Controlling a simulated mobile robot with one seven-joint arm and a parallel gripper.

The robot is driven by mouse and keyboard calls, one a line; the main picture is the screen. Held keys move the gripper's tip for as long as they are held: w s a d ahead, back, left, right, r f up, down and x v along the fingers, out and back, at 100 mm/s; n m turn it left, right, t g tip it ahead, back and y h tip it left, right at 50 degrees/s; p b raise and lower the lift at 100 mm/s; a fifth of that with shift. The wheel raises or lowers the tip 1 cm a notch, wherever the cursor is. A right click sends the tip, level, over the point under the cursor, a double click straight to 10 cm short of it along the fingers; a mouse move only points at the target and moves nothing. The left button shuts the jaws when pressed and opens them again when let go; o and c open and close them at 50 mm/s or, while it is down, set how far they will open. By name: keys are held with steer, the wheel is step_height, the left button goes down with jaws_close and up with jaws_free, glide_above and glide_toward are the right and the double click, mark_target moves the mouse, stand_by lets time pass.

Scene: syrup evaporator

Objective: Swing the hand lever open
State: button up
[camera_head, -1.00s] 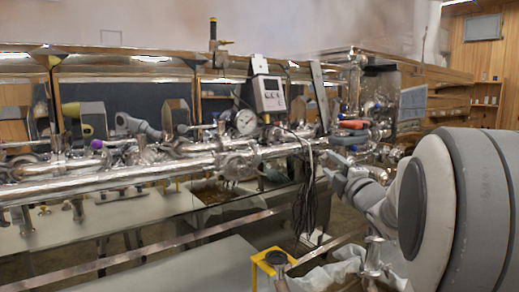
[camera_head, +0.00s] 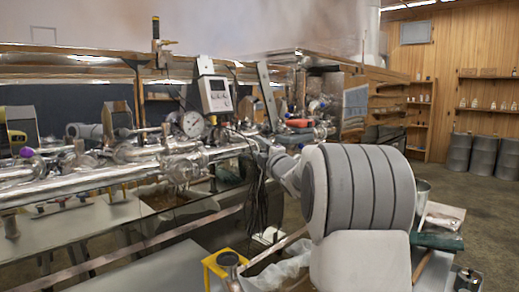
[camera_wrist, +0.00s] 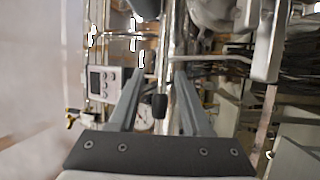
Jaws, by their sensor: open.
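In the wrist view a thin metal rod ending in a black knob (camera_wrist: 160,106) shows between my fingers; it looks like the hand lever, but I cannot be sure. My gripper (camera_wrist: 159,76) is open, its two grey fingers on either side of the knob, with gaps to both. Whether the knob lies at finger depth cannot be told. In the head view my gripper (camera_head: 262,146) reaches towards the pipework, right of the dial gauge (camera_head: 192,123), partly hidden by my own arm. The lever cannot be picked out there.
A display box (camera_head: 215,94) stands on the pipework, also seen in the wrist view (camera_wrist: 104,82). Black cables (camera_head: 258,195) hang near my gripper. A yellow stand (camera_head: 224,266) is low in front. Open floor (camera_head: 480,215) lies at the right, before grey drums (camera_head: 472,155).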

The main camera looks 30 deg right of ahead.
jaws_close()
stand_by(1.4)
